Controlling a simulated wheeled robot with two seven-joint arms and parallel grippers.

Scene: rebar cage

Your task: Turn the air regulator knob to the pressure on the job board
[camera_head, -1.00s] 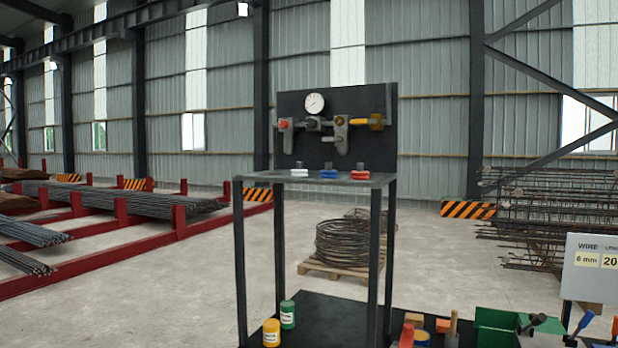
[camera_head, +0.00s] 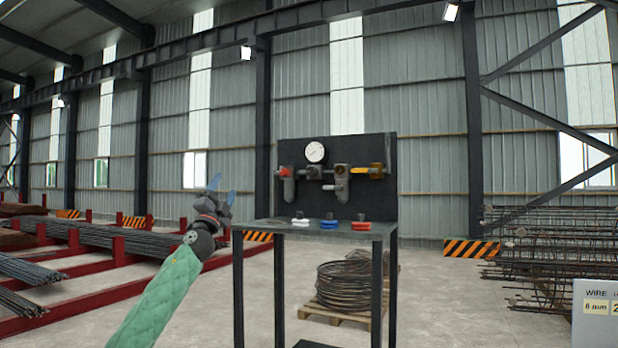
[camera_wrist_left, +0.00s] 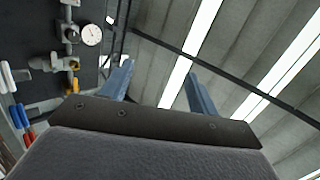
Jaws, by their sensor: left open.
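A dark panel (camera_head: 345,215) behind the stand carries a round white gauge (camera_head: 315,152) above a row of air fittings. These include a red part (camera_head: 283,171), grey bodies and a yellow part (camera_head: 376,170). Which is the regulator knob is not clear, and the needle is too small to read. The gauge also shows in the left wrist view (camera_wrist_left: 92,34). The white job board (camera_head: 598,308) is cut off at the right edge; only "WIRE" and part of a figure show. My left gripper (camera_head: 222,190) is open and empty, left of the panel, fingers raised. My right gripper is out of view.
The stand's top (camera_head: 350,231) holds white, blue and red items below the fittings. A wire coil (camera_head: 345,283) on a pallet stands behind it. Red racks (camera_head: 118,248) with bars are at left, rebar cages (camera_head: 560,250) at right.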

